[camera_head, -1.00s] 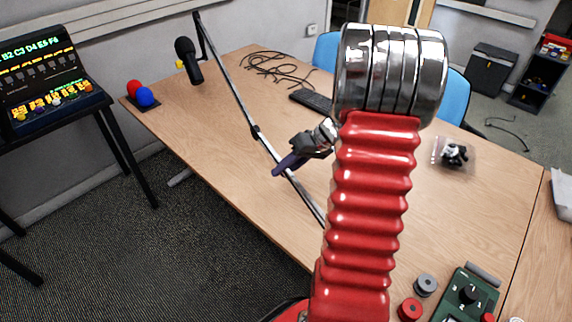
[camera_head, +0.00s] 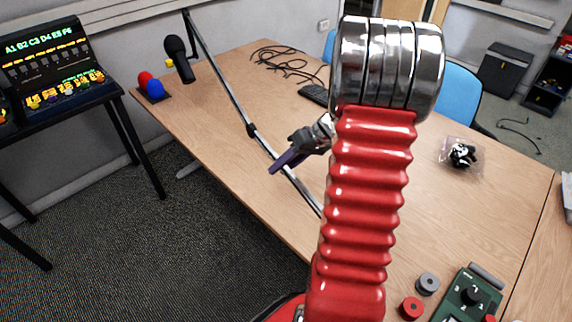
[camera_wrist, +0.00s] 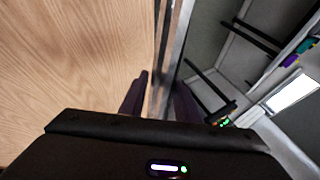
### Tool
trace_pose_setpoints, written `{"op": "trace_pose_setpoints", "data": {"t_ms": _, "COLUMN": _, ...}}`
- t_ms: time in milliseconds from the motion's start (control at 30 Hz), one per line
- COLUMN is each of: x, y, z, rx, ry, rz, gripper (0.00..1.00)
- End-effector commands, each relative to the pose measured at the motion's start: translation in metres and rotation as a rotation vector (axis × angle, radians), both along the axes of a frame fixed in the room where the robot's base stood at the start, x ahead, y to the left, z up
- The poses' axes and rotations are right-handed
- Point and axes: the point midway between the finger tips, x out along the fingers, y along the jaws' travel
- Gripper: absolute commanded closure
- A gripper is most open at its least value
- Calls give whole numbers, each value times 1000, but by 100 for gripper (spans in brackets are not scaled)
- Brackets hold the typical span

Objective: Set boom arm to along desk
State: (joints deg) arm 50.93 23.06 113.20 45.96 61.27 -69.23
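The boom arm (camera_head: 229,92) is a long thin metal bar that runs from the far left of the desk down towards the desk's front edge. A black microphone (camera_head: 178,59) hangs at its far end. My gripper (camera_head: 279,162), with dark purple fingers, is at the bar's nearer half, below its dark joint (camera_head: 251,130). In the wrist view my gripper's fingers (camera_wrist: 160,88) are apart, and the boom arm (camera_wrist: 181,45) passes between them. I cannot tell whether either finger touches it. The boom's near end is hidden behind my red arm.
The wooden desk (camera_head: 440,210) holds black cables (camera_head: 283,60), a keyboard (camera_head: 315,94), a bagged item (camera_head: 462,155), a green control box (camera_head: 468,297) and red and blue balls (camera_head: 151,86). A lit console (camera_head: 50,65) stands left. Blue chairs (camera_head: 457,92) are behind the desk.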

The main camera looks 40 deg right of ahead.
Motion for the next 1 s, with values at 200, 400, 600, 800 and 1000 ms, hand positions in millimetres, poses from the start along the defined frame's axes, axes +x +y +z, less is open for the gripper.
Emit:
{"op": "trace_pose_setpoints", "data": {"t_ms": 200, "x": -1, "y": 0, "z": -1, "rx": 1, "ry": 2, "rz": -1, "gripper": 60}}
{"op": "trace_pose_setpoints", "data": {"t_ms": 400, "x": -1, "y": 0, "z": -1, "rx": 2, "ry": 3, "rz": -1, "gripper": 60}}
{"op": "trace_pose_setpoints", "data": {"t_ms": 600, "x": -6, "y": -6, "z": 9, "rx": 0, "ry": 2, "rz": -1, "gripper": 60}}
{"op": "trace_pose_setpoints", "data": {"t_ms": 800, "x": -18, "y": -21, "z": 31, "rx": -1, "ry": 1, "rz": -3, "gripper": 60}}
{"op": "trace_pose_setpoints", "data": {"t_ms": 1000, "x": -33, "y": -39, "z": 58, "rx": -1, "ry": 2, "rz": -5, "gripper": 60}}
